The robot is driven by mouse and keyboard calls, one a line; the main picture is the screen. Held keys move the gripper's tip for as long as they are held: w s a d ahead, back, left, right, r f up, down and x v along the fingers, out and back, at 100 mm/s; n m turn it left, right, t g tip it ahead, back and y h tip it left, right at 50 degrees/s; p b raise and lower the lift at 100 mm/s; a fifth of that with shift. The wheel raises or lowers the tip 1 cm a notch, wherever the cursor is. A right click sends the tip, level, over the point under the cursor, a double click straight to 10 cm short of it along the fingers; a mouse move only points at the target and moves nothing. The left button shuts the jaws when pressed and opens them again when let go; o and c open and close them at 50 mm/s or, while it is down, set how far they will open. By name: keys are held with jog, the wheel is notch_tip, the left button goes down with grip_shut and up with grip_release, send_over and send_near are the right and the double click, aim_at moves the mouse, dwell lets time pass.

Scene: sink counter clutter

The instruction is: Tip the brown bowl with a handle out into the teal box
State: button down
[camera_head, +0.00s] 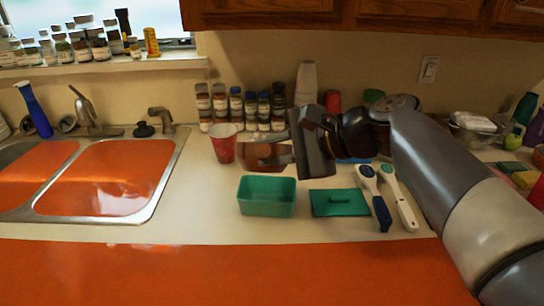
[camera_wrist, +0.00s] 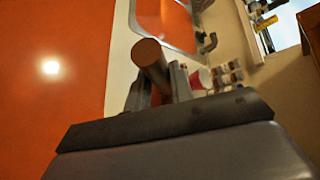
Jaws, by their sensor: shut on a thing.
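The brown bowl with a handle (camera_head: 262,157) is held in the air in the head view, just above and behind the teal box. My gripper (camera_head: 292,148) is shut on it from the right. In the wrist view a round brown end (camera_wrist: 150,55), apparently the handle, sticks up between the fingers of my gripper (camera_wrist: 160,85). The bowl's contents and exact tilt cannot be told. The teal box (camera_head: 267,208) stands open on the counter below the bowl. Its visible inside looks empty.
A teal lid (camera_head: 340,203) lies right of the box, with two brushes (camera_head: 375,198) beside it. A red cup (camera_head: 223,148) stands left of the bowl. Several spice jars (camera_head: 236,108) line the wall behind. The sink (camera_head: 110,180) is at left.

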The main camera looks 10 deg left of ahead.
notch_tip(320, 180, down, 10)
jog(key=s+n+t+y+b, duration=0.2)
jog(key=n+t+b, duration=0.1)
jog(key=b, duration=1.8)
jog(key=shift+s+d+n+t+b, duration=0.15)
jog(key=shift+n+t+b, duration=0.2)
jog(key=shift+n, duration=0.35)
jog(key=shift+r, duration=0.2)
jog(key=r+m+g+p, duration=0.1)
jog(key=r+p, duration=0.1)
jog(key=p, duration=0.4)
jog(key=r+m+h+p, duration=0.1)
jog(key=r+p, duration=0.2)
jog(key=p, duration=0.3)
jog(key=shift+w+r+g, duration=0.15)
jog(key=shift+w+g, duration=0.05)
jog(key=shift+g, duration=0.15)
